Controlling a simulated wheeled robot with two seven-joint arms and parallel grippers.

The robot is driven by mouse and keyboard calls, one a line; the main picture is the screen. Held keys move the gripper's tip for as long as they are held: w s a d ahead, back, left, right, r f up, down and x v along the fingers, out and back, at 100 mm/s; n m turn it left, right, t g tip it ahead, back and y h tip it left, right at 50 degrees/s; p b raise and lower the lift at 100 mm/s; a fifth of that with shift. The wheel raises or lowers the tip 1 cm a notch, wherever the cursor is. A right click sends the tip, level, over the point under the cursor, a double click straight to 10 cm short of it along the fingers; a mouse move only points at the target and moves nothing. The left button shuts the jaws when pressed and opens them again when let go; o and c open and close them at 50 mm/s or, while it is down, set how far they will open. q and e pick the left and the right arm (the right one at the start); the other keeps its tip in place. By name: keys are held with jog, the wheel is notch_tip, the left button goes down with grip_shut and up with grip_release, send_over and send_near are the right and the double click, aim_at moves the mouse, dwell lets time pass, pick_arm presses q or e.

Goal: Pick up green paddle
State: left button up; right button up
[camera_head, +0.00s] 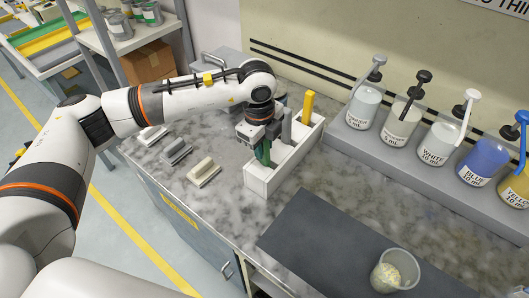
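The green paddle (264,153) stands upright in the front part of a white holder box (259,181) on the marbled counter. My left gripper (260,141) points down right over the green paddle, at its upper part. The gripper hides the paddle's top, and I cannot tell whether the fingers are closed on it. A grey paddle (286,125) and a yellow paddle (308,106) stand farther back in the same holder. My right gripper is not in view.
Several pump bottles, including a blue one (483,162), stand on a grey ledge at the right. A cup (395,271) stands on a dark mat (318,240) in front. Several small scraper-like blocks (203,172) lie left of the holder.

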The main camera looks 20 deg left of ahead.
pick_arm(q)
grip_shut()
jog(key=shift+r+b, duration=0.3)
jog(key=shift+r, duration=0.5)
notch_tip(320, 180, up, 16)
jog(key=b, duration=0.3)
jog(key=shift+r, duration=0.25)
jog(key=shift+c, duration=1.5)
grip_release()
grip_shut()
